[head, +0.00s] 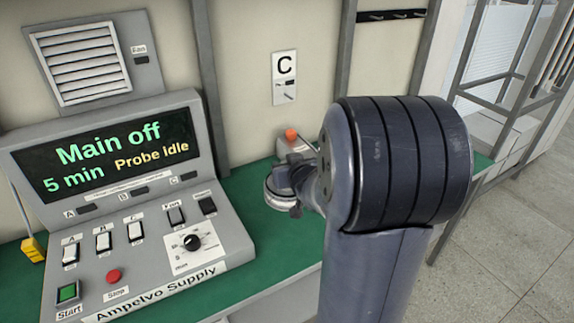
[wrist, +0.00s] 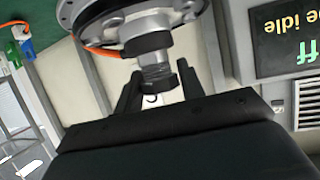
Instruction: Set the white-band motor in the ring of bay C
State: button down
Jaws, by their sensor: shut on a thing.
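My gripper (head: 297,178) is at the far side of the green bench, below the C sign, partly hidden by my own arm. In the wrist view my gripper (wrist: 158,72) is shut on the threaded shaft of a round grey motor (wrist: 92,12), with a finger on each side of a dark nut. An orange cable leaves the motor. In the head view the motor (head: 279,196) shows as a small round body with a pale side, low by the bench top. I cannot tell whether it touches anything below. The ring of bay C cannot be made out.
The C sign (head: 285,77) is on the wall. A pale box with an orange knob (head: 291,134) stands behind my gripper. The supply console (head: 150,220) fills the left, reading "Main off" and "Probe idle". Green bench top (head: 245,235) is bare between console and arm.

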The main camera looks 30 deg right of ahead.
jog(key=w+d+p, duration=0.3)
jog(key=d+p, duration=0.3)
jog(key=d, duration=0.4)
jog(key=w+d+p, duration=0.3)
jog(key=d+p, duration=0.3)
jog(key=d, duration=0.4)
jog(key=shift+w+r, duration=0.2)
jog(key=shift+w, duration=0.2)
jog(key=shift+a+f, duration=0.1)
notch_tip(320, 180, down, 11)
jog(key=b, duration=0.8)
dwell(0.5)
jog(key=shift+f+b, duration=0.6)
jog(key=shift+f, duration=0.1)
jog(key=shift+f, duration=0.1)
jog(key=shift+f+b, duration=0.4)
jog(key=shift+f+b, duration=0.45)
jog(key=shift+f, duration=0.2)
dwell(0.4)
